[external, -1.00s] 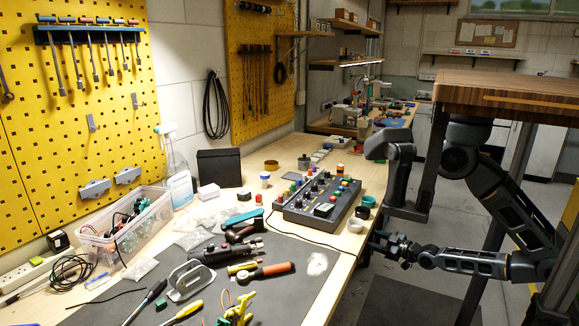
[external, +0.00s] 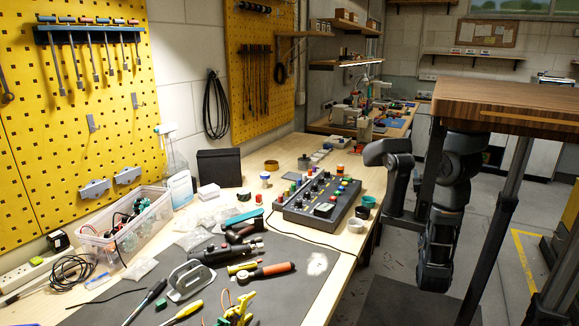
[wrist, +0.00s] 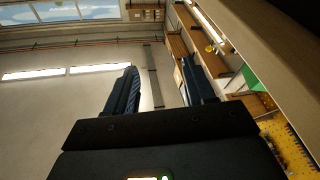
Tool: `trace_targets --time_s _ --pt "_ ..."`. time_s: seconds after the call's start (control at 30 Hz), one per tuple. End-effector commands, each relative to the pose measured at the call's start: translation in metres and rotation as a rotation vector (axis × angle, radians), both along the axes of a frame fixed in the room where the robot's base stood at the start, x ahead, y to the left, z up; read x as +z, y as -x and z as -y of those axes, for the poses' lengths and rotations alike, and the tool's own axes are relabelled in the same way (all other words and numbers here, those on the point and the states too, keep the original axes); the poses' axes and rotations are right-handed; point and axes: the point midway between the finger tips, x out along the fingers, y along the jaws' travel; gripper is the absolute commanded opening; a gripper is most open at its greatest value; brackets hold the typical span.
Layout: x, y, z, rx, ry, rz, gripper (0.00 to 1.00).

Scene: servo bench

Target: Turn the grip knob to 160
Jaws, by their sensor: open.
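The control box (external: 321,202), dark with several coloured knobs and buttons, sits on the right part of the bench in the external view. Which of its knobs is the grip knob, and any markings, are too small to tell. My gripper (wrist: 160,90) shows in the wrist view with its two dark fingers spread apart and nothing between them. It faces the ceiling, wall and shelves. In the external view my arm hangs beside the bench on the right, apart from the control box, and the fingers cannot be made out there.
Small rings (external: 362,212) stand at the box's right side, near the bench edge. Pliers, screwdrivers and other tools lie on the dark mat (external: 310,285). A clear bin (external: 100,246) stands at left. A wooden top (external: 510,98) overhangs my arm at right.

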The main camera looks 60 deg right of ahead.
Motion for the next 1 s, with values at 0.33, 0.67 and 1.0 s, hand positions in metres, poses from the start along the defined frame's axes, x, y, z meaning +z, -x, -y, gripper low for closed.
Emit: trace_targets --time_s 0.33,0.67,1.0 --pt "0.057 -0.06 0.02 0.017 -0.12 -0.272 0.54" --pt "0.097 -0.156 -0.012 0.104 -0.269 -0.702 0.54" --pt "0.147 -0.226 -0.052 0.102 -0.457 -0.858 0.54"
